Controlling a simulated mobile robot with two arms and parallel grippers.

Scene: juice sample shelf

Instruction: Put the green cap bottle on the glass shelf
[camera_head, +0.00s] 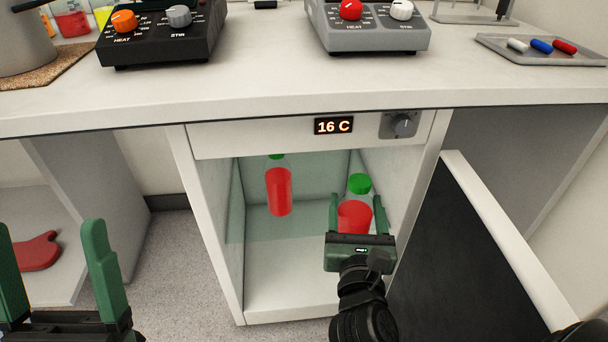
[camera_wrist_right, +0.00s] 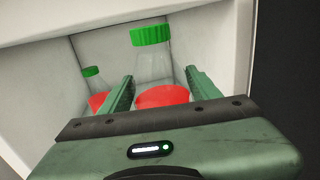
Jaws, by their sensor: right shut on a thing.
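A green cap bottle with red liquid (camera_head: 355,214) is between the fingers of my right gripper (camera_head: 352,212), at the right inside the open cabinet. The gripper is shut on it and the bottle looks upright. It also shows in the right wrist view (camera_wrist_right: 153,70). A second green cap bottle with red liquid (camera_head: 279,190) stands on the glass shelf (camera_head: 255,228) at the left; it shows in the wrist view (camera_wrist_right: 97,88). I cannot tell whether the held bottle touches the shelf. My left gripper (camera_head: 55,265) is open and empty at the lower left.
The cabinet door (camera_head: 470,250) stands open at the right. A display reading 16 C (camera_head: 333,126) and a knob (camera_head: 402,124) are above the opening. Two stirrer hot plates (camera_head: 372,38) and a tray (camera_head: 545,57) are on the counter. A red item (camera_head: 35,252) lies at left.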

